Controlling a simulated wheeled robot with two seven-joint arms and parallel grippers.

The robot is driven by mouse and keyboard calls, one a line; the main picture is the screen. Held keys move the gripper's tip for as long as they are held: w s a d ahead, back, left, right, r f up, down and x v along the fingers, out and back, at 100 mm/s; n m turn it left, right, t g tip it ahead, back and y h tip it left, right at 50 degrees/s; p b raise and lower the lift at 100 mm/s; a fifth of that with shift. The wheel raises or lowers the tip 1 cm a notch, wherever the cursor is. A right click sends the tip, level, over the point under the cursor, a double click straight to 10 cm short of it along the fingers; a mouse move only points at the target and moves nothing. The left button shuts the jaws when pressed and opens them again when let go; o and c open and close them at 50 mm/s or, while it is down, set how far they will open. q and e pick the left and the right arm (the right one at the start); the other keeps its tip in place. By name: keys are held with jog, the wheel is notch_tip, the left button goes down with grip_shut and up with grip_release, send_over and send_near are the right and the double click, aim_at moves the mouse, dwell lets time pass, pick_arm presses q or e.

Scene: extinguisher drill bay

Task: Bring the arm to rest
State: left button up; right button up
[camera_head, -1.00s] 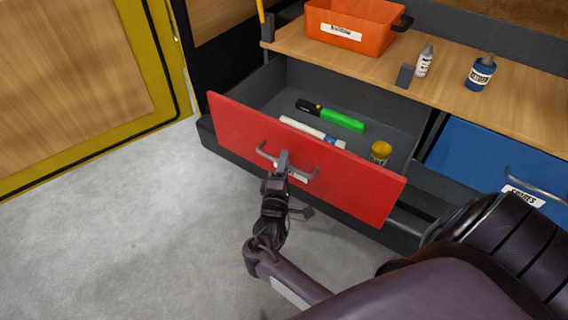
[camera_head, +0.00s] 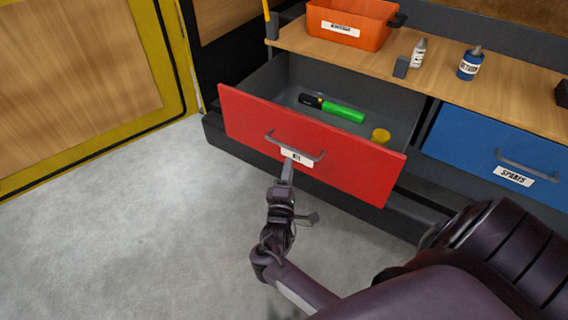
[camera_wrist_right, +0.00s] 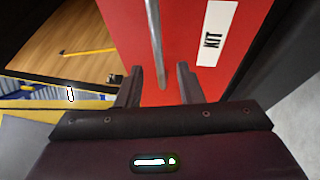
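My right gripper (camera_head: 288,168) is in front of the red drawer (camera_head: 250,122), just below its grey handle (camera_head: 295,148). The red drawer stands open. My left gripper is not in view.
A blue drawer (camera_head: 470,150) is shut at right. Floor (camera_head: 130,230) at left is clear.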

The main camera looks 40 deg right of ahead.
jog(key=s+a+f+m+g+y, duration=0.1)
jog(key=s+a+f+g+y, duration=0.3)
jog(key=f, duration=0.6)
jog(key=s+a+f+m+t+y, duration=0.1)
jog(key=s+f+y, duration=0.3)
jog(key=f, duration=0.6)
jog(key=s+a+f+m+g+y, duration=0.1)
jog(key=s+a+f+g+y, duration=0.1)
jog(key=s+f, duration=0.6)
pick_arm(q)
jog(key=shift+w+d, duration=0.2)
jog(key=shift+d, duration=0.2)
pick_arm(e)
jog(key=s+a+f+m+g+y, duration=0.1)
jog(key=s+f+g, duration=0.1)
jog(key=s+f, duration=0.3)
jog(key=s+a+f+m+g+y, duration=0.1)
jog(key=s+f, duration=0.4)
jog(key=s, duration=0.7)
jog(key=s+a+f+m+g+y, duration=0.1)
jog(key=s+a+f+m+g, duration=0.1)
jog(key=s+f+g, duration=0.3)
jog(key=s, duration=0.3)
jog(key=shift+s+a+m+y, duration=0.2)
jog(key=shift+m+y, duration=0.1)
jog(key=shift+y, duration=0.1)
jog(key=shift+w+f, duration=0.1)
